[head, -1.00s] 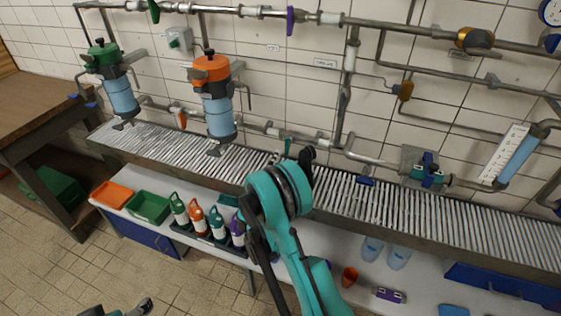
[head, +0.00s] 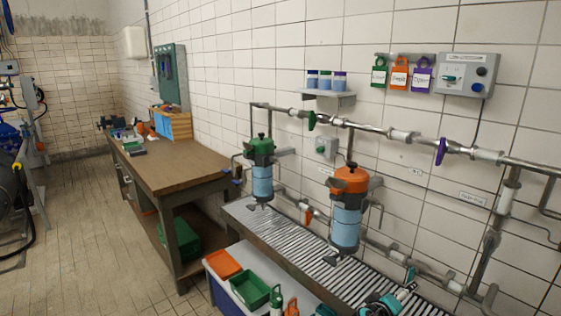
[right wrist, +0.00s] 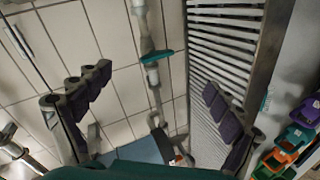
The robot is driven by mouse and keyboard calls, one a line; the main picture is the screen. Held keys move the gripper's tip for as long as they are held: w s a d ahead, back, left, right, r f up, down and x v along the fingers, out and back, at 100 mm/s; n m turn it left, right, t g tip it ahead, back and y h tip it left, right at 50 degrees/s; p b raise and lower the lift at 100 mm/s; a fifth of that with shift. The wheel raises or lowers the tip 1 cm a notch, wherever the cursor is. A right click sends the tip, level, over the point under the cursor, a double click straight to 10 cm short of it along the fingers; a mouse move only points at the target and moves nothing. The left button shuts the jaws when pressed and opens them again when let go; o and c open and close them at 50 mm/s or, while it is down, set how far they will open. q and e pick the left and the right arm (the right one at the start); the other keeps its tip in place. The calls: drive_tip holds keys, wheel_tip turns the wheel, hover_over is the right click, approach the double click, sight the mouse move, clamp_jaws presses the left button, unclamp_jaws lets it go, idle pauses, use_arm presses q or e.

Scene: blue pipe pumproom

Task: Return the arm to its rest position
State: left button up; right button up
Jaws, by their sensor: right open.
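My right gripper (right wrist: 152,105) is open in the right wrist view, its dark padded fingers spread wide at left and right. Nothing is held between them. Behind the fingers are the tiled wall, a pipe with a teal handle (right wrist: 160,56) and the slatted grating (right wrist: 222,70). The gripper itself cannot be made out there. My left gripper is not in view.
An orange-topped canister (head: 346,225) and a green-topped canister (head: 262,180) hang above the grating. A wooden workbench (head: 175,167) stands left. Orange (head: 223,263) and green (head: 250,290) trays sit below the grating. Open floor lies left.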

drive_tip(key=s+a+m+g+y, duration=0.1)
drive_tip(key=s+a+m+y, duration=0.1)
drive_tip(key=s+a+y, duration=0.3)
drive_tip(key=s+a+m+g+y, duration=0.1)
drive_tip(key=s+a+y, duration=0.3)
drive_tip(key=s+a, duration=0.7)
drive_tip(key=s+m, duration=0.1)
drive_tip(key=s, duration=0.7)
drive_tip(key=shift+s+a+r+y, duration=0.2)
drive_tip(key=shift+a+r+y, duration=0.05)
drive_tip(key=shift+a+y, duration=0.15)
